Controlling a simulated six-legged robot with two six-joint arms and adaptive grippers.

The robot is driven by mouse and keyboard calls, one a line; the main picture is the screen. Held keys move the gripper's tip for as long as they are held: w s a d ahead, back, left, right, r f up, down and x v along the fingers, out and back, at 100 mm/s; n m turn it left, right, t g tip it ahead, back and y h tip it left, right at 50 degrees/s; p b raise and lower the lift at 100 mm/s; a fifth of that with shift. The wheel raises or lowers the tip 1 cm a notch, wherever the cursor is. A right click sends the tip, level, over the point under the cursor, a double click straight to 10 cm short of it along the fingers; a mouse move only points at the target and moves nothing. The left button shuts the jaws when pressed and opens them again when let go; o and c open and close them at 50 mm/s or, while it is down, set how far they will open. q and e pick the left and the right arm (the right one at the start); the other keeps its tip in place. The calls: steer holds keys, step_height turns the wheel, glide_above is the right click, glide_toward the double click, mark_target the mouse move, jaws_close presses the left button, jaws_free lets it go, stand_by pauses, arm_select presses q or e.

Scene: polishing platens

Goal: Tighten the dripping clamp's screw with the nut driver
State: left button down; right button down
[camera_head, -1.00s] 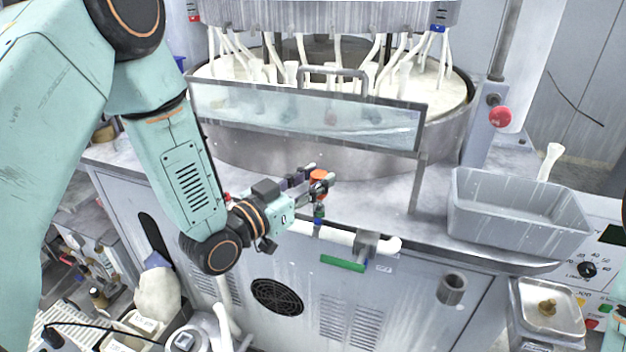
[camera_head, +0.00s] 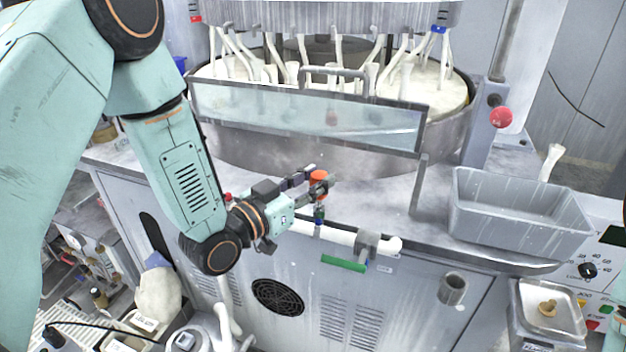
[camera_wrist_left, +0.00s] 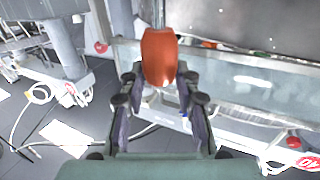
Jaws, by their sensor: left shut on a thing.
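My left gripper (camera_head: 308,187) is shut on the nut driver (camera_head: 318,177), which has an orange-red handle. The driver is held roughly upright at the front edge of the machine, its lower end pointing down at the white pipe (camera_head: 338,236). In the left wrist view the orange handle (camera_wrist_left: 159,56) stands between the two fingers, and its lower end is hidden. A clamp (camera_head: 317,230) seems to sit on the pipe under the driver; I cannot tell whether the tip is on its screw. My right gripper is not in view.
A clear splash panel (camera_head: 300,116) stands behind the gripper. A grey tray (camera_head: 520,212) sits on the right of the ledge. A small scale (camera_head: 548,325) is at lower right.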

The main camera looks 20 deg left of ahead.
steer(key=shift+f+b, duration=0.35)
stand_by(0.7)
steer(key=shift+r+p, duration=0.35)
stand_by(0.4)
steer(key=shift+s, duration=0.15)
